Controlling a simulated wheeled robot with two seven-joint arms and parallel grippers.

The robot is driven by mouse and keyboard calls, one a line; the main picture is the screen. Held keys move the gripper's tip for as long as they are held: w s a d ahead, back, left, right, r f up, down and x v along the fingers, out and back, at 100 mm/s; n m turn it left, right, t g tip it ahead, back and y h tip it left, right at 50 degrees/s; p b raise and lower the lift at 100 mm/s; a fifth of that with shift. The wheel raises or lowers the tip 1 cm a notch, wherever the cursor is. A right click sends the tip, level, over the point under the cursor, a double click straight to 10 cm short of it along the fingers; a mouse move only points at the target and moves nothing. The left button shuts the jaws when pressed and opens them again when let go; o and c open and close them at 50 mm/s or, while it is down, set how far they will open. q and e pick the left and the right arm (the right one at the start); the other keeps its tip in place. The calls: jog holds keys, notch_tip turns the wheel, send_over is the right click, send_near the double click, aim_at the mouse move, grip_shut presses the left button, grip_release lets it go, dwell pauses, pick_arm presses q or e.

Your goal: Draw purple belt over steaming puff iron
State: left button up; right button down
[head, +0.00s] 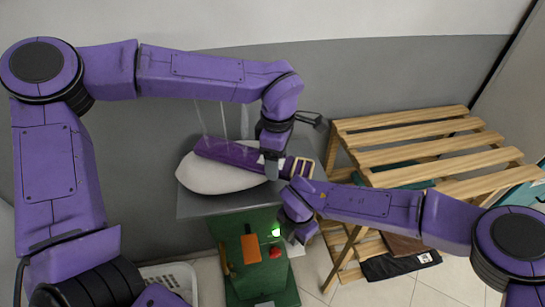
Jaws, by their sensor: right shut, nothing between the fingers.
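The purple belt (225,152) lies across the top of the white steaming puff iron (215,178), with a paler striped, buckle-like end (302,167) at its right. Thin steam rises from behind the belt. My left gripper (271,170) points down at the belt's right half, by the puff's right edge. Whether its fingers hold the belt cannot be told. My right gripper (297,232) is shut and empty, low in front of the belt's right end. Part of the belt is hidden behind the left gripper.
The puff stands on a grey top (190,207) over a green base (243,285) with a red button and a lit green lamp. A slatted wooden rack (415,140) stands at right. A white basket (170,272) sits on the floor at lower left.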

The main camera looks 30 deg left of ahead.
aim_at(261, 159)
pick_arm(q)
jog(key=shift+w+d, duration=0.1)
jog(key=shift+d, duration=0.65)
jog(key=shift+s+a, duration=0.2)
jog(key=shift+a, duration=0.75)
jog(key=shift+s+a, duration=0.2)
jog(key=shift+a, duration=0.75)
jog(key=shift+s+a, duration=0.2)
jog(key=shift+a, duration=0.75)
jog(key=shift+f, duration=0.1)
jog(key=shift+d, duration=0.25)
